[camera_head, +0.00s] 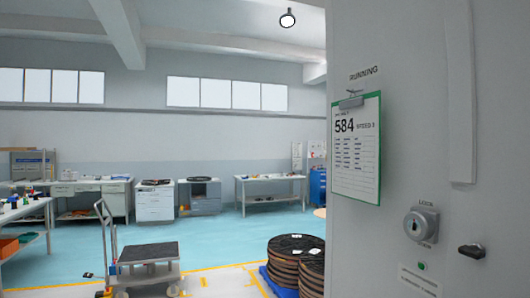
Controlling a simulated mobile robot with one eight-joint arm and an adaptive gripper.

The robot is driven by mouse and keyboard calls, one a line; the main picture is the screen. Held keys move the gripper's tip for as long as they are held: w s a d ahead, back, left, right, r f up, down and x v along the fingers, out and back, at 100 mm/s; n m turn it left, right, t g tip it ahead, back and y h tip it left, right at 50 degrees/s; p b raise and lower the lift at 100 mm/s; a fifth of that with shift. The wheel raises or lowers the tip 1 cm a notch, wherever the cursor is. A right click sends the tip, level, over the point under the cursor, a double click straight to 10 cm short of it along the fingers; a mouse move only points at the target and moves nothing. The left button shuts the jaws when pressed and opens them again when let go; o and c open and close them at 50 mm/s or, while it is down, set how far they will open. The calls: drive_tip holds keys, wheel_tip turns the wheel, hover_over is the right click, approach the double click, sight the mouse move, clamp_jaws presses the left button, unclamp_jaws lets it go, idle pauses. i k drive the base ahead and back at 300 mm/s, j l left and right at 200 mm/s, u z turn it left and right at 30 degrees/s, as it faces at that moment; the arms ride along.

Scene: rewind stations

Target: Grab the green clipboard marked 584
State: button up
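The green clipboard marked 584 (356,172) hangs on the grey cabinet wall at the right, under the word "RUNNING". It has a green border, a metal clip at the top and a white printed sheet reading "584" and "SPEED 3" with rows of small text. It hangs upright and nothing covers it. My gripper is not in view, so its position relative to the clipboard does not show.
The grey cabinet (430,80) fills the right side, with a lock knob (421,225) and a black handle (472,251). A cart (148,254) stands left of centre. Workbenches line the back; blue floor between is open.

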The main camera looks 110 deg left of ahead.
sight(356, 121)
drive_tip(key=u, duration=3.05)
